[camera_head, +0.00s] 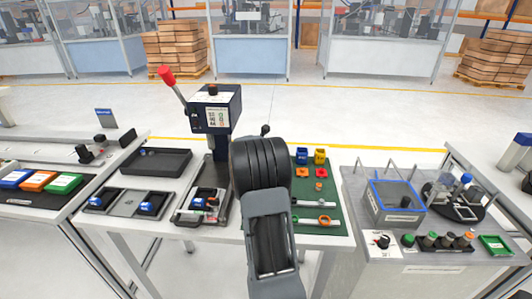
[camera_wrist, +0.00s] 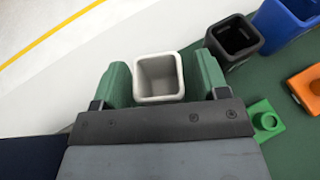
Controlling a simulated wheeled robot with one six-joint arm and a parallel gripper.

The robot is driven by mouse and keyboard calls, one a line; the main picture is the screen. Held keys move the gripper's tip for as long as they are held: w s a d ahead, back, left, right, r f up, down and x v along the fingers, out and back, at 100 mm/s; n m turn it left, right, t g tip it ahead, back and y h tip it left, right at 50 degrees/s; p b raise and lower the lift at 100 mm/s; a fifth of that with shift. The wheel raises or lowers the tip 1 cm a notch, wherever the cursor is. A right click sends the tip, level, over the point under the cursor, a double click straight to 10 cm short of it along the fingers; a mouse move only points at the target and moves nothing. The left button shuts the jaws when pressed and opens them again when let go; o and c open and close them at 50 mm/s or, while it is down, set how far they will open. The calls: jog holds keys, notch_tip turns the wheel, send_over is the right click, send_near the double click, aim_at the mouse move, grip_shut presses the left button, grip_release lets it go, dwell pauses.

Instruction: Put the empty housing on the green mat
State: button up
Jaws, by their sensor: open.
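In the wrist view, a white, hollow, square housing (camera_wrist: 158,98) stands between the two green fingers of my gripper (camera_wrist: 162,70). Its open top faces the camera and it looks empty inside. The fingers are open on either side of it, close to its walls; I cannot tell whether they touch it. The green mat (camera_wrist: 222,86) shows to the right of the fingers, and the housing is at its edge; its base is hidden. In the head view, the green mat (camera_head: 334,228) lies right of my arm, which hides my gripper and the white housing.
A black open housing (camera_wrist: 236,42) and a blue one (camera_wrist: 287,20) stand close right of my gripper. A green part (camera_wrist: 265,117) and an orange part (camera_wrist: 307,88) lie nearby. In the head view, a lever press (camera_head: 212,108) and a dark tray (camera_head: 157,161) stand left.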

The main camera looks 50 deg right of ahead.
jog(key=shift+r, duration=0.25)
jog(key=v, duration=1.2)
jog(key=shift+f+p, duration=0.2)
jog(key=shift+p, duration=0.15)
